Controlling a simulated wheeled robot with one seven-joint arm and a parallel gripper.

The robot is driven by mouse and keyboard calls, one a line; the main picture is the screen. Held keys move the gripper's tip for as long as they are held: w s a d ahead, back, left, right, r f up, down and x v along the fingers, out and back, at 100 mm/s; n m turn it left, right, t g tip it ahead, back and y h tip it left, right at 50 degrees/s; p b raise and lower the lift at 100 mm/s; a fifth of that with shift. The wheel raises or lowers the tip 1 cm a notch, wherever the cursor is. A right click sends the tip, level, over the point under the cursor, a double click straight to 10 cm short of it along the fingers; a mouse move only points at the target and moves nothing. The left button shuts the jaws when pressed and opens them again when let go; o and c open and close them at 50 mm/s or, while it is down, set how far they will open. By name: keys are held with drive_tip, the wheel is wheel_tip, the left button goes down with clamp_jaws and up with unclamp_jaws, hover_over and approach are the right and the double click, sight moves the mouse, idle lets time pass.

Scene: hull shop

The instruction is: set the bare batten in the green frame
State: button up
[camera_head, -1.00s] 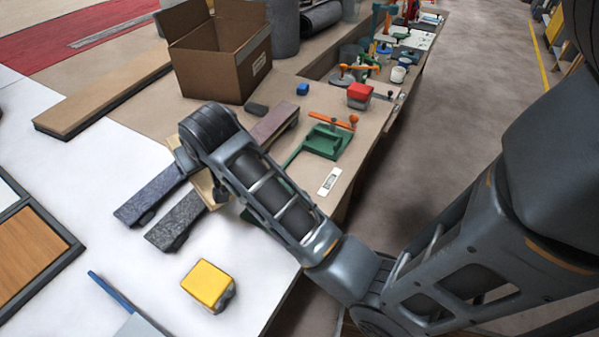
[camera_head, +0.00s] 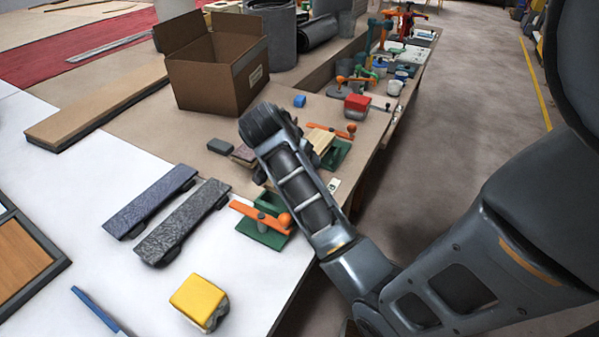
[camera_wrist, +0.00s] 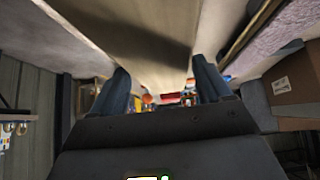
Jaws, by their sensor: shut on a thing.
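The bare batten is pale wood; one end (camera_head: 319,139) shows to the right of my arm in the head view, over or beside the far green frame (camera_head: 338,155). I cannot tell whether it touches the frame. In the wrist view the batten (camera_wrist: 150,45) runs away from me between the fingers. My gripper (camera_wrist: 163,88) is shut on it; in the head view my arm hides the fingers. A nearer green frame (camera_head: 262,236) carries an orange bar. The far frame has an orange bar (camera_head: 328,129) at its back.
A blue-grey batten (camera_head: 150,202) and a speckled grey one (camera_head: 183,223) lie left of the near frame. A mauve piece (camera_head: 244,155) lies behind my arm. A yellow-topped block (camera_head: 198,297) is in front. An open cardboard box (camera_head: 215,75) stands behind.

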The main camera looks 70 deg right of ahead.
drive_tip(key=shift+f, duration=2.45)
drive_tip(key=o, duration=1.2)
drive_tip(key=shift+f, duration=0.15)
drive_tip(key=v, duration=1.2)
